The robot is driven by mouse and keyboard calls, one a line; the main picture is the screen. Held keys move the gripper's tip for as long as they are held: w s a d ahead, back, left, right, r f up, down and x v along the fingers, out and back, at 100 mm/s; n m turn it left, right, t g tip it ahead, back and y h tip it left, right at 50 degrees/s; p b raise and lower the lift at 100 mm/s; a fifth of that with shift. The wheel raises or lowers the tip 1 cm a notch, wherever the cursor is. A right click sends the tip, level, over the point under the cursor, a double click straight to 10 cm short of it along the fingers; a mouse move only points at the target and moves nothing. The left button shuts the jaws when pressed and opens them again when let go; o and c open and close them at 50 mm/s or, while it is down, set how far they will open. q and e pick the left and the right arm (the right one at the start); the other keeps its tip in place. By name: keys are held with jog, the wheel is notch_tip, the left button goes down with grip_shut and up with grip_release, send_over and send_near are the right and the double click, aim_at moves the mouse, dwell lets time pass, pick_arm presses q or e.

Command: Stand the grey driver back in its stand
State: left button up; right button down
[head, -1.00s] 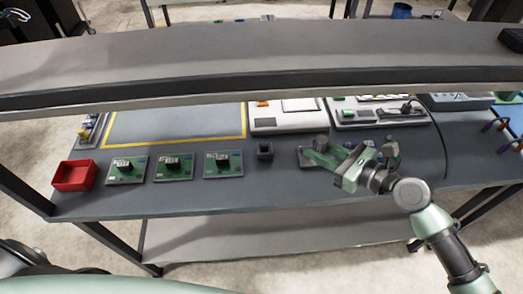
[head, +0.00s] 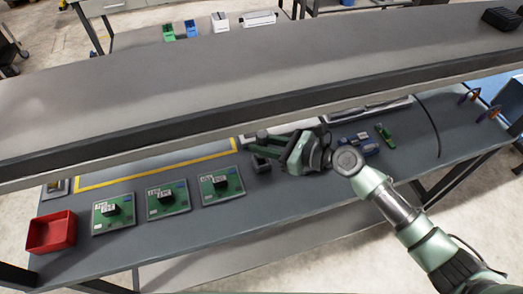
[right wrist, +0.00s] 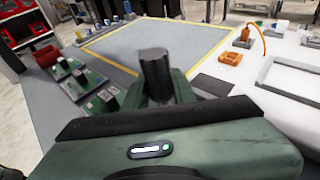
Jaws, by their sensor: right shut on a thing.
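My right gripper (head: 270,140) reaches in from the right in the head view, under the shelf. In the right wrist view my right gripper (right wrist: 157,92) is shut on the grey driver (right wrist: 155,68), a dark grey cylinder whose end sticks up between the fingers. In the head view I cannot make out the driver at the gripper. The stand (head: 261,164), a small dark square block, is on the bench close by the fingers. I cannot tell the exact height of the gripper above it. The stand is not visible in the right wrist view. My left gripper is not in view.
A grey shelf (head: 200,85) crosses above the bench. Several green circuit boards (head: 167,198) and a red bin (head: 51,232) lie left of the stand. A yellow-edged mat (head: 150,172) is behind. Blue parts (head: 358,146) and a green part (head: 385,136) lie to the right.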

jog(key=f, duration=0.2)
jog(key=shift+a+f, duration=0.2)
jog(key=shift+f, duration=0.1)
jog(key=shift+d, duration=0.15)
jog(key=shift+f+b, duration=0.35)
jog(key=shift+f, duration=0.05)
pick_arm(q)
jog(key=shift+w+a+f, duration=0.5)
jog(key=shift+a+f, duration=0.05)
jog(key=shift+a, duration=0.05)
pick_arm(e)
jog(key=shift+f, duration=0.3)
jog(key=c, duration=1.1)
grip_release()
jog(key=shift+c, duration=0.2)
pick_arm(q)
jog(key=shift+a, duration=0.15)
